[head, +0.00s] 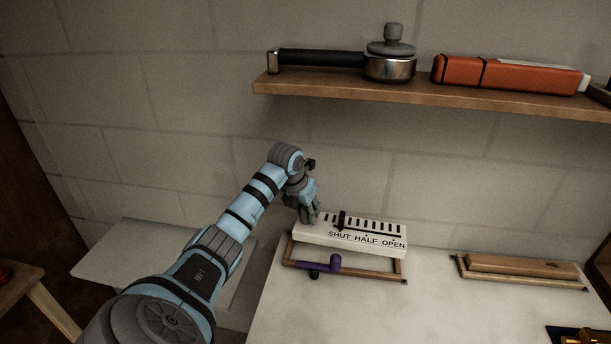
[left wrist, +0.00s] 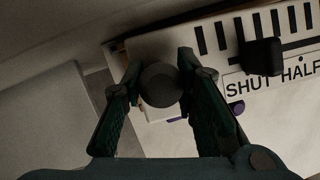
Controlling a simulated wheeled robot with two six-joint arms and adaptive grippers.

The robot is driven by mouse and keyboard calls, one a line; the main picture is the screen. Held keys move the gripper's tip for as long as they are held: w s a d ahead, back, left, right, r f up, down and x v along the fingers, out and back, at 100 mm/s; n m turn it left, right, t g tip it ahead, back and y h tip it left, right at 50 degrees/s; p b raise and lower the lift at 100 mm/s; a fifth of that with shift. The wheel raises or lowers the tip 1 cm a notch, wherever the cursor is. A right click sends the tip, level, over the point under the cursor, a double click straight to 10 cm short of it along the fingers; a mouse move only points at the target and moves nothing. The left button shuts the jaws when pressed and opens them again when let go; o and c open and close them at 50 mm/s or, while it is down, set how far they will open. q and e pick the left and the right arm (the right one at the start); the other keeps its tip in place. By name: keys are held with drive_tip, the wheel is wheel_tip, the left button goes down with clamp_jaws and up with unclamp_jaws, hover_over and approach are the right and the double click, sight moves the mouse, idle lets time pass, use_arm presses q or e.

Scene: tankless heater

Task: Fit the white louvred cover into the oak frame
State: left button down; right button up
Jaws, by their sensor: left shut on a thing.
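The white louvred cover (head: 350,233) has a row of dark slots, a black slider and the words SHUT, HALF, OPEN. My left gripper (head: 308,214) is at its left end. In the left wrist view the gripper (left wrist: 160,82) is shut on a dark round knob (left wrist: 160,85) there; part of the cover (left wrist: 225,50) shows beside it. The oak frame (head: 375,273) lies on the pale counter. The cover is over the frame's back part and hides it; its front rail is bare. I cannot tell whether they touch. My right gripper is not in view.
A wooden block in a tray (head: 520,270) lies to the right. Above, a shelf (head: 430,95) carries a metal pan-like tool (head: 390,68) and an orange case (head: 510,75). The front counter (head: 400,315) is clear.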

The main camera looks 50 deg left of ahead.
sight(300, 221)
use_arm(q)
drive_tip(key=shift+s+a+f+n, duration=0.15)
drive_tip(key=shift+a+f+n, duration=0.25)
drive_tip(key=shift+a+f, duration=0.5)
drive_tip(key=shift+d+r, duration=0.15)
drive_tip(key=shift+d, duration=0.2)
drive_tip(key=shift+s, duration=0.15)
wheel_tip(300, 221, down, 4)
drive_tip(key=b, duration=0.2)
drive_tip(key=shift+f+b, duration=0.2)
drive_tip(key=shift+b, duration=0.2)
drive_tip(key=shift+f+b, duration=0.35)
drive_tip(key=shift+f, duration=0.35)
drive_tip(key=shift+f+b, duration=0.7)
drive_tip(key=shift+f, duration=0.4)
